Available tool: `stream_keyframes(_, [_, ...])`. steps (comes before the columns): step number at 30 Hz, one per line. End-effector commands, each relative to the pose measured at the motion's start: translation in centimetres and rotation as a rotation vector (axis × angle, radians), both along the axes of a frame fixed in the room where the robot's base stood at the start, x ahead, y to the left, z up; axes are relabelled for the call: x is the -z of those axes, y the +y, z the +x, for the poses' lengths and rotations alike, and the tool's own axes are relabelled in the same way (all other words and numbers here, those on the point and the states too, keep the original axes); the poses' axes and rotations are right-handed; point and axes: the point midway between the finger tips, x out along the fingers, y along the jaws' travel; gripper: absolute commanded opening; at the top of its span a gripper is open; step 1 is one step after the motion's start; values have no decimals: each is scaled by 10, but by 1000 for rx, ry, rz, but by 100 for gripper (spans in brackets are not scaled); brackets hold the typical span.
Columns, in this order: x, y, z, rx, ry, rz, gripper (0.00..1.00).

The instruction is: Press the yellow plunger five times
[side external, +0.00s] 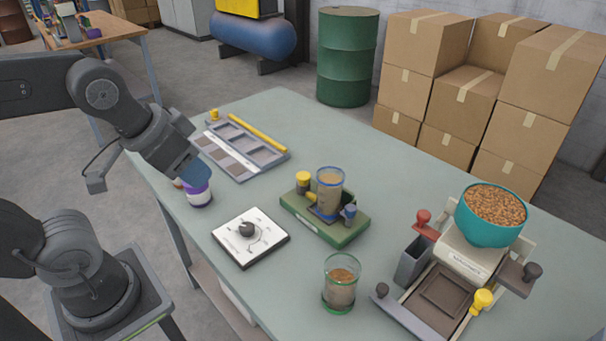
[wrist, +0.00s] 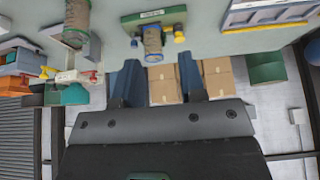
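A yellow knob (side external: 303,178) stands on the left of a green base (side external: 320,232), beside a blue-rimmed clear cup (side external: 330,190) of brown grains. A blue knob (side external: 349,213) is on the right. A second yellow knob (side external: 481,298) stands on the beige filler machine (side external: 468,258) at the right. I cannot tell which is the plunger. My gripper (side external: 197,174) is at the left table edge, apart from both knobs. Its blue fingers are spread and empty in the wrist view (wrist: 157,80), where the base's yellow knob (wrist: 179,37) also shows.
A white and purple jar (side external: 198,193) stands just below my gripper in the picture. A white dial plate (side external: 250,238), a green-based cup (side external: 341,284) and a compartment tray (side external: 240,148) surround the base. A teal bowl (side external: 491,218) of grains tops the machine.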

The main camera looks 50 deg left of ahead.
Motion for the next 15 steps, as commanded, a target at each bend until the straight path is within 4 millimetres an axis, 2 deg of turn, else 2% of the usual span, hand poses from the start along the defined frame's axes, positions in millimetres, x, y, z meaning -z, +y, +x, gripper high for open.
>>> stream_keyframes(1, [0, 0, 0, 0, 0, 0, 33])
stream_keyframes(11, [0, 0, 0, 0, 0, 0, 1])
stream_keyframes(15, [0, 0, 0, 0, 0, 0, 0])
